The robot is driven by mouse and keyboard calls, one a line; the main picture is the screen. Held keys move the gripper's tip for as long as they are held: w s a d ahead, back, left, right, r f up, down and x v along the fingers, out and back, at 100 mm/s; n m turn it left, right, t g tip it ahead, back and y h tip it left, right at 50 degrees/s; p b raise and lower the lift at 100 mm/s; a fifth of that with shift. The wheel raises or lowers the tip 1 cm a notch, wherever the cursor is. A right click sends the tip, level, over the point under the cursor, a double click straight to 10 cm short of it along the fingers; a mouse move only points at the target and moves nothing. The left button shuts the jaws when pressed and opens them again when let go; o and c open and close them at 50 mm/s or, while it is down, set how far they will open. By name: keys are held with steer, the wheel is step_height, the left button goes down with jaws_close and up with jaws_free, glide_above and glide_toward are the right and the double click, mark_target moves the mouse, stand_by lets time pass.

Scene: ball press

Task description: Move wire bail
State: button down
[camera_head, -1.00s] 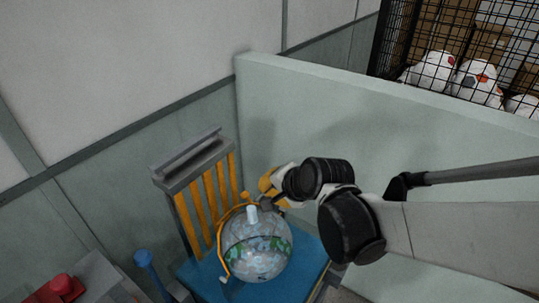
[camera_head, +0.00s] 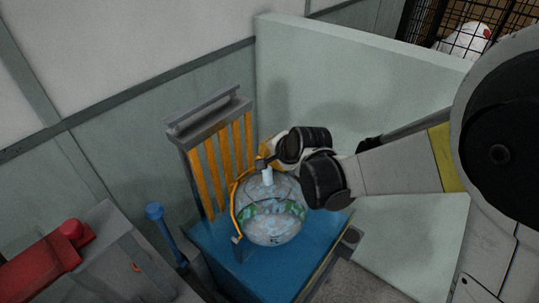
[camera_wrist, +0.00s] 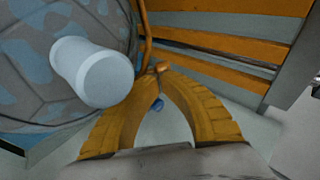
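The wire bail (camera_head: 233,204) is a thin orange hoop curving along the left side of a mottled blue-grey ball (camera_head: 272,228) with a white stub (camera_head: 267,177) on top. It also shows in the wrist view (camera_wrist: 146,38), running down to my fingertips. My gripper (camera_head: 262,163) is at the bail's upper end, above and behind the ball. In the wrist view its ribbed yellow fingers (camera_wrist: 160,74) come together at the tips around the wire, beside the white stub (camera_wrist: 92,72). The exact contact is small and partly hidden.
The ball rests on a blue platform (camera_head: 215,246) with an upright orange slatted back (camera_head: 209,169) behind it. A blue-topped lever (camera_head: 156,213) and a red part (camera_head: 48,262) are at the left. A pale partition (camera_head: 350,95) stands behind my arm.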

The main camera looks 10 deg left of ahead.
steer(key=shift+w+a+f, duration=0.1)
steer(key=shift+a, duration=0.1)
steer(key=a+f+h, duration=0.1)
steer(key=w+a+f+g+h, duration=0.1)
steer(key=f, duration=0.1)
steer(key=w+a+f+g+h, duration=0.1)
steer(key=shift+f+n+h, duration=0.2)
steer(key=shift+n+h, duration=0.1)
steer(key=shift+a, duration=0.1)
